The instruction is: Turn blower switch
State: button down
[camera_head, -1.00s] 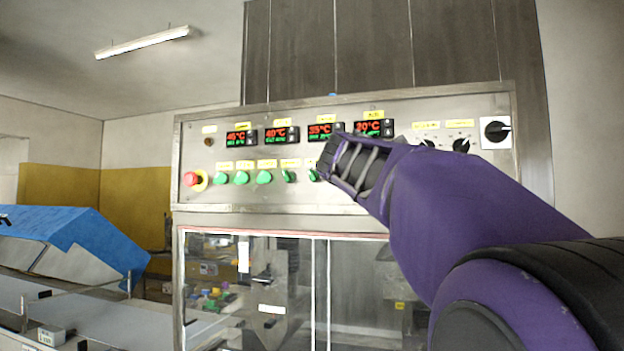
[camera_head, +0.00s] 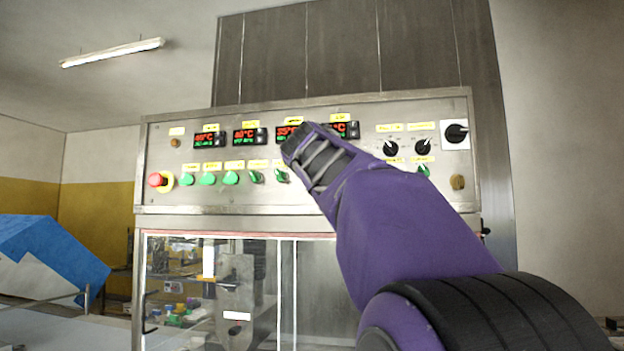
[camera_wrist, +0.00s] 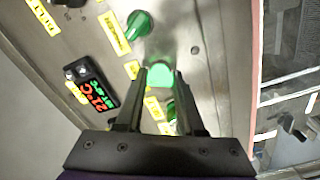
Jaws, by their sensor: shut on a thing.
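In the head view my arm covers this switch and the fingertips. Another green switch (camera_wrist: 138,24) sits above it in the wrist view, and part of a third (camera_wrist: 171,113) shows below, beside a finger. I cannot read which label is the blower's.
Temperature displays (camera_head: 250,135) line the panel's upper row. A red stop button (camera_head: 156,180) is at its left, black knobs (camera_head: 390,148) and a larger black rotary switch (camera_head: 456,133) at its right. Glass doors (camera_head: 215,290) lie below. A blue-covered machine (camera_head: 45,255) stands left.

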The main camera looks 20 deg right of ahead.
jog(key=shift+m, duration=0.5)
jog(key=c, duration=0.5)
grip_release()
jog(key=shift+s+a, duration=0.1)
jog(key=shift+s, duration=0.05)
